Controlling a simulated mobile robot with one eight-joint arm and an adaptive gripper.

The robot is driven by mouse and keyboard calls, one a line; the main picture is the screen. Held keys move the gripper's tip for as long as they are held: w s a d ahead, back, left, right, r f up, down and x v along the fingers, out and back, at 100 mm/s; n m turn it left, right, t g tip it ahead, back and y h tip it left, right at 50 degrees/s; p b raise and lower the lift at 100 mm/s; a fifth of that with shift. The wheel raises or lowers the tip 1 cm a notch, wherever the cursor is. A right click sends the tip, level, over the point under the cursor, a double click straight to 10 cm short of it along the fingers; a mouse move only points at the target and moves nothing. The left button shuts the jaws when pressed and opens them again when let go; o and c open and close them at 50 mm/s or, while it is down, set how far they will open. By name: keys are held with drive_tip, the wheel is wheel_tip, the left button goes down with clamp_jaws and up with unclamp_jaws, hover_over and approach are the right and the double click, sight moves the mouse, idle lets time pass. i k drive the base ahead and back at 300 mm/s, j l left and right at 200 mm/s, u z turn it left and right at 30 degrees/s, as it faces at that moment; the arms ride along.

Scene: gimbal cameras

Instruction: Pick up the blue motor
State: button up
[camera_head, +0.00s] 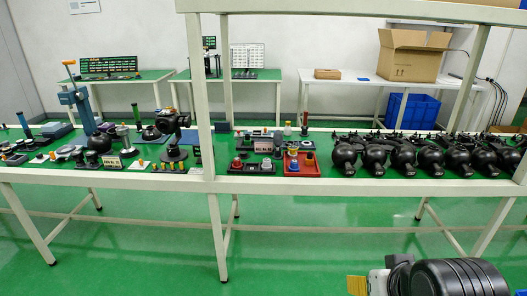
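No part is clearly recognisable as the blue motor at this size. A small piece with blue on it (293,163) stands in the red tray (302,173) on the green-topped bench, right of the middle post. A larger blue upright device with an orange-topped lever (84,110) stands at the bench's left. My arm shows at the bottom right, low and in front of the bench, apart from everything on it. Its yellow-tipped end, seemingly my gripper (357,285), is cut off by the picture's edge. Its fingers cannot be made out.
The long bench (130,178) has a pale front rail, legs and an overhead frame post (201,95). Several black round devices (402,159) crowd its right side. A cardboard box (408,56) and a blue crate (412,109) are behind. The green floor in front is clear.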

sight(294, 167)
drive_tip(key=i+l+u, duration=0.35)
drive_tip(key=l, duration=0.9)
drive_tip(key=l+u, duration=0.3)
drive_tip(key=l, duration=1)
drive_tip(key=l+u, duration=0.35)
drive_tip(key=l, duration=0.95)
